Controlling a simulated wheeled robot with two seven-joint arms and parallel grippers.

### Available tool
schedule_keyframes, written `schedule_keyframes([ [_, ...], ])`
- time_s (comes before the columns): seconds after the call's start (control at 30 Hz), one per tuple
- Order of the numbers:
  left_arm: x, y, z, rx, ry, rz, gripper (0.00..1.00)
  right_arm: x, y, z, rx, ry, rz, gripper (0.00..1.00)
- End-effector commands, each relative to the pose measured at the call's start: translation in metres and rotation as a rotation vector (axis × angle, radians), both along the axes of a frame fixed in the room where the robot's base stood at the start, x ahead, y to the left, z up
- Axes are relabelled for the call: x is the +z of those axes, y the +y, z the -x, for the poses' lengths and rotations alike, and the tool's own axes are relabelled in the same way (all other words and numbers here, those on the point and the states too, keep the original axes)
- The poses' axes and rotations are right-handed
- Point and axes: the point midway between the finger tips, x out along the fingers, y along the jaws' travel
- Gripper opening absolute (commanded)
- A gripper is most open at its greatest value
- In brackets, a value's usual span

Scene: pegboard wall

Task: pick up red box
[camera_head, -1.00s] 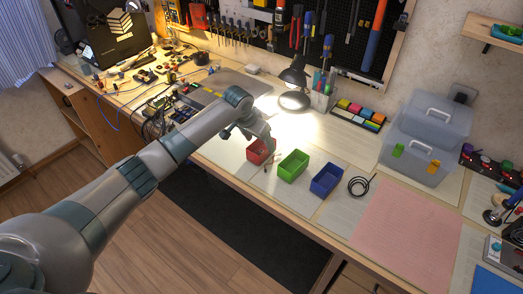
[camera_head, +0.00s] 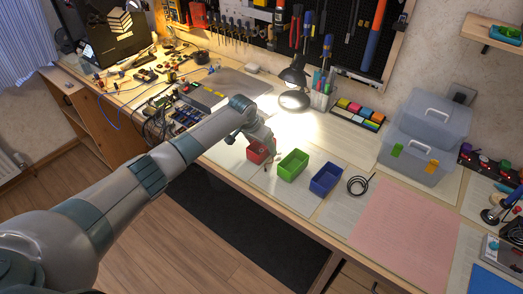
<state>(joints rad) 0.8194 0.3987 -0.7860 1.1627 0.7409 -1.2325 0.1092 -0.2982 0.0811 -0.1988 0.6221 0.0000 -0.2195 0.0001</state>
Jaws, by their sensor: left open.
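The red box (camera_head: 257,152) is a small open-topped bin near the front edge of the workbench, at the left end of a row of bins. My left arm reaches in from the left, and my left gripper (camera_head: 268,146) is at the red box, over its right part. The gripper is open. It hides part of the box's top and right side, and I cannot tell whether its fingers touch the box. My right gripper is not in view.
A green bin (camera_head: 293,165) and a blue bin (camera_head: 326,180) stand just right of the red box. A desk lamp (camera_head: 293,88) stands behind. A black cable coil (camera_head: 358,186) and a pink mat (camera_head: 405,229) lie to the right. Electronics clutter the bench at left.

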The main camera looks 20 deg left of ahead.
Motion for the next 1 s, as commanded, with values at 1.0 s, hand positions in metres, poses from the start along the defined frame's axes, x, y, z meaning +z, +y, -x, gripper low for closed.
schedule_keyframes([
  [1.0, -0.0052, 0.0001, 0.0002, 0.0, 0.0, 0.0, 0.37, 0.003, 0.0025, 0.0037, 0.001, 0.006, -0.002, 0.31],
])
